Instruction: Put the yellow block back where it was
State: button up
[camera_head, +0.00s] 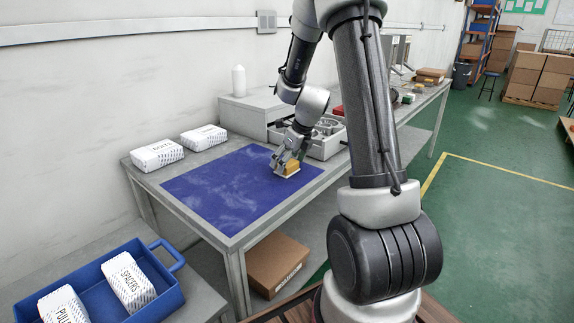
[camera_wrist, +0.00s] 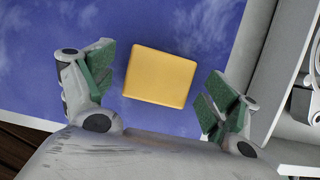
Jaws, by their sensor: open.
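The yellow block (camera_wrist: 159,77) lies on the blue mat (camera_wrist: 190,25) in the wrist view, slightly tilted in the picture. My gripper (camera_wrist: 155,90) is open, with one green-padded finger on each side of the block and a gap to both. In the head view the block (camera_head: 292,168) sits near the right corner of the mat (camera_head: 215,195), partly hidden by my gripper (camera_head: 287,160), which is just over it. A pale strip shows at the block's lower edge there; I cannot tell what it is.
Two white packages (camera_head: 157,154) (camera_head: 204,137) stand behind the mat. A grey tray with parts (camera_head: 325,145) stands close to the right of my gripper. A white bottle (camera_head: 239,81) stands on a grey box. A blue crate (camera_head: 165,290) holds packages at lower left. The mat's left part is clear.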

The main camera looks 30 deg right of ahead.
jog(key=s+a+r+n, duration=0.3)
jog(key=s+r+n, duration=0.6)
jog(key=r, duration=0.7)
jog(key=s+a+r+n, duration=0.1)
jog(key=s+a+n, duration=0.1)
jog(key=s+n, duration=0.8)
jog(key=s+a+r+n+h, duration=0.1)
jog(key=s+a+r+n, duration=0.1)
jog(key=s+n, duration=0.9)
jog(key=shift+s+a+r+n+h, duration=0.2)
jog(key=shift+s+r+n+h, duration=0.1)
jog(key=shift+n, duration=0.7)
